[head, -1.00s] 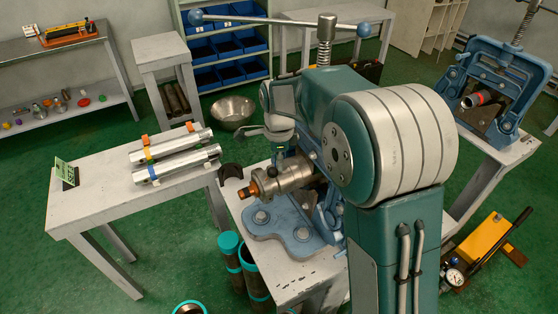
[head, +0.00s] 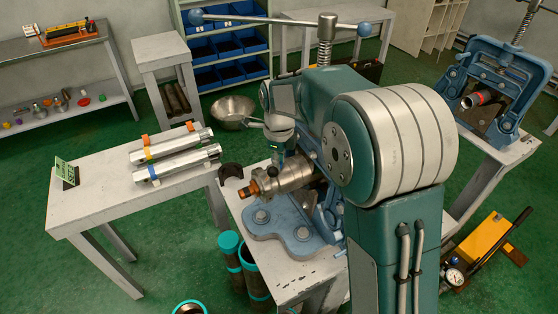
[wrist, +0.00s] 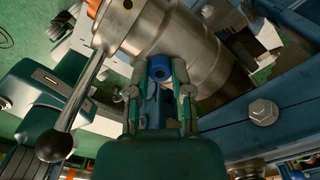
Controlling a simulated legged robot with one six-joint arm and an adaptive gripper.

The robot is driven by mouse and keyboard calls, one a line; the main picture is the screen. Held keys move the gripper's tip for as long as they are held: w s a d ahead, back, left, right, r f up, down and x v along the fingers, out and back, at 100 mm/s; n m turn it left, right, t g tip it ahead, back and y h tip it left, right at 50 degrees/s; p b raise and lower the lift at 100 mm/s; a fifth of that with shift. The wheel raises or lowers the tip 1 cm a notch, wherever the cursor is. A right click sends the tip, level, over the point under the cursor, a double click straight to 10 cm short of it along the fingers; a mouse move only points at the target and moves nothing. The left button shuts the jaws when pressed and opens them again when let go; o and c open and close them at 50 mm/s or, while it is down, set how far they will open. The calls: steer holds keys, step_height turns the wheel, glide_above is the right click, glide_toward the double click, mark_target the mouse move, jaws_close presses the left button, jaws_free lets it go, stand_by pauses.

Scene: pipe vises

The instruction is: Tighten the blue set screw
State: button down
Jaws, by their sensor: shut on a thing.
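The blue set screw (wrist: 159,70) shows in the wrist view against the side of a metal cylindrical fitting (wrist: 155,30). My gripper (wrist: 160,82) has its two fingers on either side of the blue screw head and is shut on it. In the head view the fitting (head: 290,177) lies in the blue vise (head: 292,228), with an orange end at its left. My gripper (head: 277,152) comes down on the fitting from above, and the screw is hidden there. A lever with a dark ball knob (wrist: 54,145) shows left of my gripper in the wrist view.
A large hex bolt (wrist: 263,112) sits right of my gripper. A dark ring-shaped part (head: 232,174) stands at the left edge of the vise bench. A table with silver tubes (head: 178,160) stands to the left, and a second vise (head: 490,95) to the right.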

steer(key=shift+w+a+r, duration=0.1)
steer(key=shift+w+r, duration=0.1)
steer(key=shift+r, duration=0.05)
steer(key=c, duration=0.8)
jaws_free()
steer(key=shift+o, duration=1.3)
steer(key=shift+f, duration=0.1)
steer(key=shift+s, duration=0.1)
step_height(320, 180, up, 12)
steer(key=shift+a+f, duration=0.1)
